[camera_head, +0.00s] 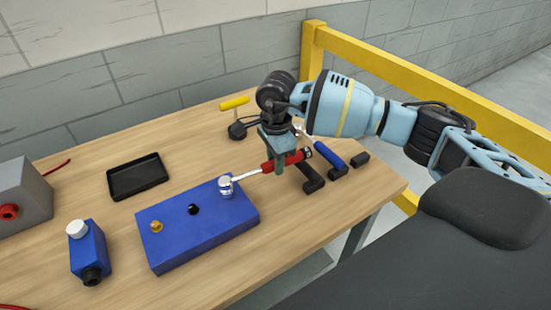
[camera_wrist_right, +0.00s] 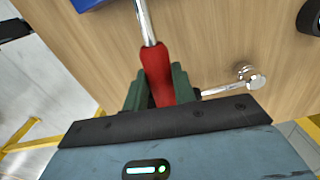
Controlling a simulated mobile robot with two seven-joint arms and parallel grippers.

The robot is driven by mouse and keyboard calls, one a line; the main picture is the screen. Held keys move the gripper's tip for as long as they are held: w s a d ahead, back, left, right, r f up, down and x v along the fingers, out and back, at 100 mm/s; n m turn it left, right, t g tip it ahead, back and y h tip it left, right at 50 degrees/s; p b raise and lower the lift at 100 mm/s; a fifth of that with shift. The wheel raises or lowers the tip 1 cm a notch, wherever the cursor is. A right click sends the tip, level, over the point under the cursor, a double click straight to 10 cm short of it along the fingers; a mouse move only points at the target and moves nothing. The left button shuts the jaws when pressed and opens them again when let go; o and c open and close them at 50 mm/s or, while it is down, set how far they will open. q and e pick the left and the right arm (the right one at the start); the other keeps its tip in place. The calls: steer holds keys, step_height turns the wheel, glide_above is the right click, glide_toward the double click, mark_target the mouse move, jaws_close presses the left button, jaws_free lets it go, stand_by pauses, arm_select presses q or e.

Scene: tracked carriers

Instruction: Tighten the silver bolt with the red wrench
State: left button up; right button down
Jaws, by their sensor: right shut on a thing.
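The red wrench (camera_head: 296,157) has a red handle and a silver shaft that reaches left to the silver bolt (camera_head: 225,181). The bolt stands at the right back corner of the blue block (camera_head: 210,236). The wrench head is at the bolt; I cannot tell how fully it is seated. My right gripper (camera_head: 279,165) is shut on the red handle above the table. In the right wrist view, the red handle (camera_wrist_right: 155,65) sits between the fingers (camera_wrist_right: 157,90), and the wrench head is out of frame. My left gripper is not in view.
The block also bears a black bolt (camera_head: 194,209) and a brass bolt (camera_head: 156,227). A blue-handled wrench (camera_head: 325,153) and black rests (camera_head: 313,184) lie right of the gripper. A yellow-handled tool (camera_head: 234,102) is behind. A black tray (camera_head: 137,177) and blue box (camera_head: 88,253) stand left.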

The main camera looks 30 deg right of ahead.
steer(key=shift+s+r+m+p, duration=0.1)
steer(key=shift+s+m+p, duration=0.3)
steer(key=shift+s, duration=0.05)
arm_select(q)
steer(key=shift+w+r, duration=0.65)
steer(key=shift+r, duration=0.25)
arm_select(e)
steer(key=shift+s, duration=0.2)
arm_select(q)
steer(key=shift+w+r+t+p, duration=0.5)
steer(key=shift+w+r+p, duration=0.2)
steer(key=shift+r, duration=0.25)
arm_select(e)
steer(key=shift+s+a+m, duration=0.2)
steer(key=shift+s+m, duration=0.45)
steer(key=shift+m, duration=0.15)
